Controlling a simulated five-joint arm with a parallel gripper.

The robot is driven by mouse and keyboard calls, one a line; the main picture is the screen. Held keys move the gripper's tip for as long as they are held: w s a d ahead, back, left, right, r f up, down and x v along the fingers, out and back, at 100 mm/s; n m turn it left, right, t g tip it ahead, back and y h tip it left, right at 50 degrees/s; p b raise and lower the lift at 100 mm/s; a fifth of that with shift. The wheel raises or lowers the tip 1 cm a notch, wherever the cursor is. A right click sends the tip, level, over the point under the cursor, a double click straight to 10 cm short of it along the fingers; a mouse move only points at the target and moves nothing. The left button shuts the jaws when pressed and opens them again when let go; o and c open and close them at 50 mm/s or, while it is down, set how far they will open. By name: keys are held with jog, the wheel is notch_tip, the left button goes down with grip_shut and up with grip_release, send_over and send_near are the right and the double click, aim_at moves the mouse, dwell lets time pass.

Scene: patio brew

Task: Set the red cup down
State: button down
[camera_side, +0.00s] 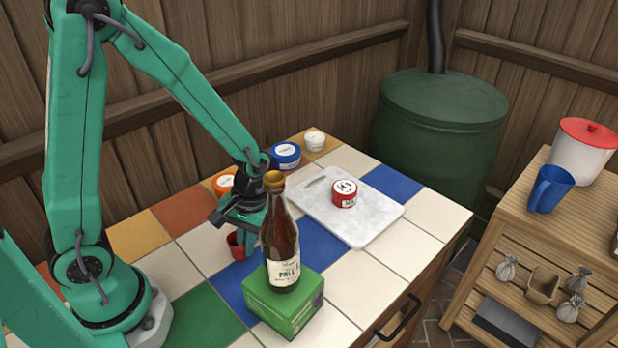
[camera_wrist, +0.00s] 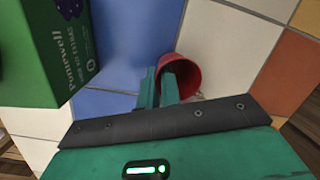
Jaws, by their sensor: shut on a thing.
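The red cup (camera_side: 237,246) is a small open cup at the left of the bottle in the side view. It appears upright, low at the tiled table top; I cannot tell whether its base touches the tiles. My gripper (camera_side: 243,236) points down and is shut on the cup at its rim side. In the wrist view the cup (camera_wrist: 193,72) shows behind and to the right of my gripper's fingers (camera_wrist: 164,82), which hide part of it. The bottle partly blocks the side view of the fingers.
A brown bottle (camera_side: 281,245) stands on a green box (camera_side: 283,300) close to my gripper. A marble board (camera_side: 374,222) holds a red tin (camera_side: 344,193). A blue tin (camera_side: 286,156), an orange-lidded tin (camera_side: 225,184) and a white jar (camera_side: 315,141) stand behind. Front-left tiles are clear.

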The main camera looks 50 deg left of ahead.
jog(key=shift+f, duration=0.3)
jog(key=shift+f, duration=0.1)
jog(key=c, duration=1.6)
grip_release()
notch_tip(320, 180, up, 12)
jog(key=w, duration=0.2)
jog(key=shift+d, duration=0.1)
